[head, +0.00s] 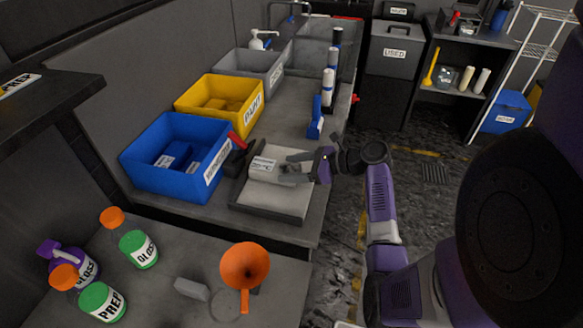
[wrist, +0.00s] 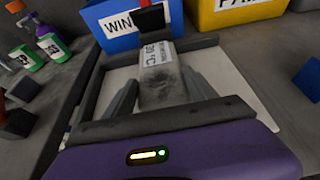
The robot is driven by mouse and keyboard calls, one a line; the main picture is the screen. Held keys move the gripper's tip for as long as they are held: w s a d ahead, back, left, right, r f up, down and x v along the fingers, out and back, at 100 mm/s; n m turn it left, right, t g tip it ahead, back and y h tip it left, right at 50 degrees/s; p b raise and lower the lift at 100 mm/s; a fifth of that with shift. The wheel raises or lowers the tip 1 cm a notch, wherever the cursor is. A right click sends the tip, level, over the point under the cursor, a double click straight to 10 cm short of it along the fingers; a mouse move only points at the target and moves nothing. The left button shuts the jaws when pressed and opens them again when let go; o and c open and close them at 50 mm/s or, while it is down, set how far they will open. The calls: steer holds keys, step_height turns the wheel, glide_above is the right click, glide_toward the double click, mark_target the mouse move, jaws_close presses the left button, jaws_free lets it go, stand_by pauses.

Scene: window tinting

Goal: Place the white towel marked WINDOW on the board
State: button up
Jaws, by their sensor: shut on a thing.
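The white towel (head: 264,167) is a pale rolled or folded piece with dark lettering too small to read surely in the head view. It also shows in the wrist view (wrist: 157,72), with grey smudges on its near part. My gripper (head: 287,172) is shut on the towel, one finger on each side of it in the wrist view (wrist: 158,95). The board (head: 272,200) is a pale flat panel with a dark edge strip on the counter. The towel is over the board; I cannot tell whether it touches the surface.
A blue bin (head: 140,172) with a white label stands left of the board, with a yellow bin (head: 205,112) and a grey bin (head: 247,66) behind. A blue block (head: 315,120) and upright bottles line the right edge. An orange funnel (head: 245,262) is in front.

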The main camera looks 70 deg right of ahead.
steer(key=o, duration=1.5)
steer(key=shift+f, duration=0.1)
steer(key=v, duration=1.2)
steer(key=shift+b, duration=0.4)
